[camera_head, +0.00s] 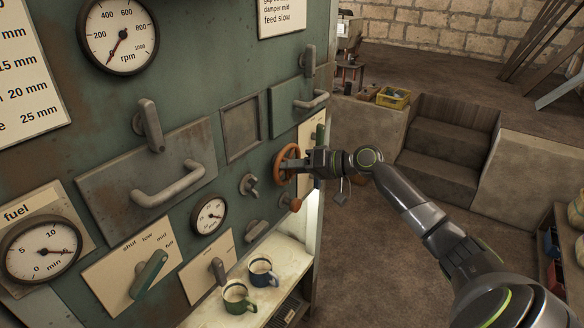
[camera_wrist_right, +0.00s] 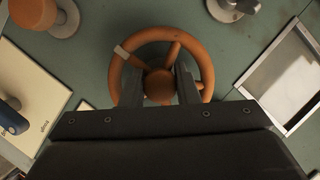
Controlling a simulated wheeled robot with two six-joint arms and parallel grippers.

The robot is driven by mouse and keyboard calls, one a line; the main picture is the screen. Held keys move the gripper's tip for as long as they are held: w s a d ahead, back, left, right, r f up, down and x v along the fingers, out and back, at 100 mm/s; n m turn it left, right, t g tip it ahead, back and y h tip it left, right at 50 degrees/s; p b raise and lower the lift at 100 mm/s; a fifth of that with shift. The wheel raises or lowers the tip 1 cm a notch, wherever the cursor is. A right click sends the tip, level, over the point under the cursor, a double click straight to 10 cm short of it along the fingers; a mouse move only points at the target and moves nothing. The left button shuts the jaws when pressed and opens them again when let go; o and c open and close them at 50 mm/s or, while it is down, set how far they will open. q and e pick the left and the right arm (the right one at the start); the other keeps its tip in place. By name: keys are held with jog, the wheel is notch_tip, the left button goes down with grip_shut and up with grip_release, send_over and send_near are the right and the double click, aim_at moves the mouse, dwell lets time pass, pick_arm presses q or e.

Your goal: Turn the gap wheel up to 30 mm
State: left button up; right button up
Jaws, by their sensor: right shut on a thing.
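The gap wheel is an orange handwheel (camera_head: 285,164) on the right part of the green panel. It also shows in the right wrist view (camera_wrist_right: 202,62), with a pale band across its rim at the upper left. My right gripper (camera_head: 302,162) reaches it from the right and is shut on the wheel. In the right wrist view its two dark fingers (camera_wrist_right: 160,88) straddle the orange hub. The wheel's lower part is hidden behind the gripper. I cannot read any gap mark beside the wheel. My left gripper is not in view.
An orange knob (camera_head: 291,203) sits just below the wheel, and a grey knob (camera_head: 248,185) to its left. A grey bar handle (camera_head: 312,100) sticks out above. Two mugs, one blue (camera_head: 262,272) and one green (camera_head: 238,297), stand on the shelf below. Open floor lies to the right.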

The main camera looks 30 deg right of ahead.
jog(key=o, duration=0.7)
jog(key=shift+f, duration=0.1)
jog(key=shift+s+d, duration=0.25)
jog(key=p+v, duration=0.2)
jog(key=v, duration=1.4)
jog(key=shift+s+d+r+p, duration=0.2)
jog(key=shift+s+r+p, duration=0.05)
jog(key=shift+p, duration=0.15)
